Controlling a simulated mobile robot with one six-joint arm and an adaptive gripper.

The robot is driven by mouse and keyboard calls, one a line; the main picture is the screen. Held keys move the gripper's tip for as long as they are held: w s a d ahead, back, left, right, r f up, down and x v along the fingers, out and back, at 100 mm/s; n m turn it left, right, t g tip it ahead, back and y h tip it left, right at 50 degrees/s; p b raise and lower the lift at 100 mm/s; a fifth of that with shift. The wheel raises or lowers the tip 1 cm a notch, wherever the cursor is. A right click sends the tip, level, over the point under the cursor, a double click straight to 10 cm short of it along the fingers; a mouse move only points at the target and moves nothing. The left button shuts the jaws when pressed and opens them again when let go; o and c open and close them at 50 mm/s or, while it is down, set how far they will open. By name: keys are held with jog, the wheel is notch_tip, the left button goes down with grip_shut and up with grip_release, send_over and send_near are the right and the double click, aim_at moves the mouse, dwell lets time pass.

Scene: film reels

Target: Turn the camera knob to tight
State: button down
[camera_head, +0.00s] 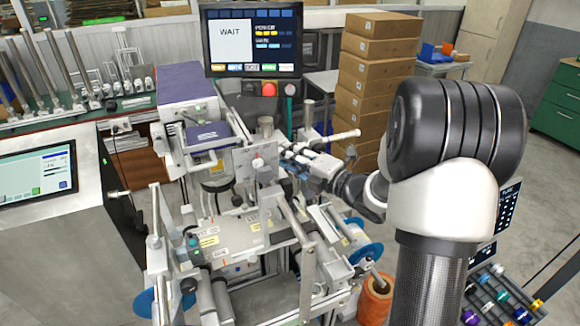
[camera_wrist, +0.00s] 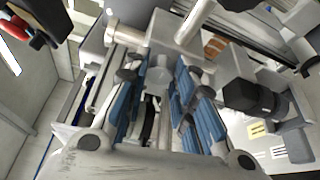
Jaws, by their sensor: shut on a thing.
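My gripper (camera_head: 297,166) reaches in from the right to the side of the machine's upright plate (camera_head: 244,163). In the wrist view its blue-padded fingers (camera_wrist: 156,70) are closed around a small grey metal part (camera_wrist: 158,78), which looks like the camera knob. The fingers hide the knob in the head view, and its marking and turn position cannot be read.
A black knob (camera_wrist: 246,96) on a bracket stands close to the right finger. Metal posts and a horizontal rod (camera_head: 340,136) surround the gripper. A monitor (camera_head: 253,40) reading WAIT stands behind, with stacked cardboard boxes (camera_head: 375,75) to its right. Blue reels (camera_head: 367,253) sit lower down.

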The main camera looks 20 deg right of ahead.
jog(key=shift+f+m+t+b, duration=0.1)
jog(key=shift+m+t+b, duration=0.5)
jog(key=shift+m, duration=0.65)
jog(key=shift+f+m+t+b, duration=0.1)
jog(key=shift+m+t+b, duration=0.3)
jog(key=shift+m+b, duration=0.6)
jog(key=shift+m, duration=0.45)
jog(key=c, duration=1.3)
grip_release()
jog(key=v, duration=1.2)
